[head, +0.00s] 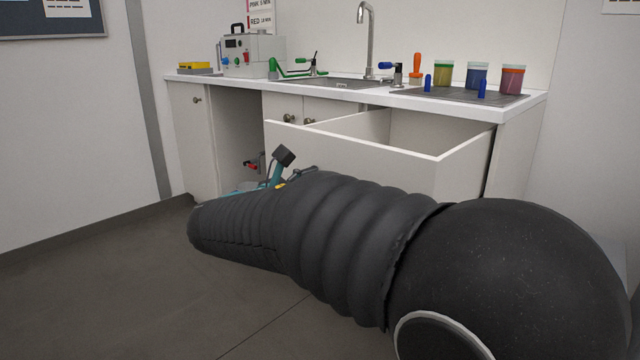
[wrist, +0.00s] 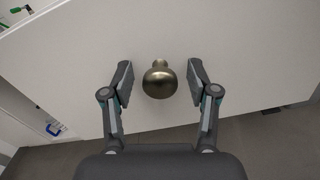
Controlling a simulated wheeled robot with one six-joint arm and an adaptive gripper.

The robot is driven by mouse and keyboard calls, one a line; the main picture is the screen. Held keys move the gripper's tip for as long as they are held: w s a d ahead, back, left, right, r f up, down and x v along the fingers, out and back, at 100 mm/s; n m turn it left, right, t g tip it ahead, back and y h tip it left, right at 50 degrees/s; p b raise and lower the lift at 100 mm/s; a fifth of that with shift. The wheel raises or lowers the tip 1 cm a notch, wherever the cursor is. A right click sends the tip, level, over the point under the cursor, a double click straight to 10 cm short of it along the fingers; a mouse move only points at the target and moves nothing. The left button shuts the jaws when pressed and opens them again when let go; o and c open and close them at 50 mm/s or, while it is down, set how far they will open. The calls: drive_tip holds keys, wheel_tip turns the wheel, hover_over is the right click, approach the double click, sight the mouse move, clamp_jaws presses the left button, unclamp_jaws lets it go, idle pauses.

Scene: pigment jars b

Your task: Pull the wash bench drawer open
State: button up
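The wash bench drawer (head: 345,150) stands pulled out from the white bench, and its open top shows in the head view. Its front panel (wrist: 225,40) fills much of the wrist view. A round metal knob (wrist: 160,80) on the panel lies between the two fingers of my gripper (wrist: 160,82). The fingers are apart, with a gap on each side of the knob, so my gripper is open around it. In the head view my dark arm hides the knob and the lower drawer front, and only a small part of my gripper (head: 284,157) shows.
The worktop (head: 440,101) holds a sink, a tall tap (head: 368,40), a grey device (head: 252,55) and several jars, including a yellow one (head: 443,73). A cupboard door (head: 195,140) stands at the left. The dark floor (head: 110,300) is clear on the left.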

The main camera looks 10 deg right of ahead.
drive_tip(key=v, duration=1.2)
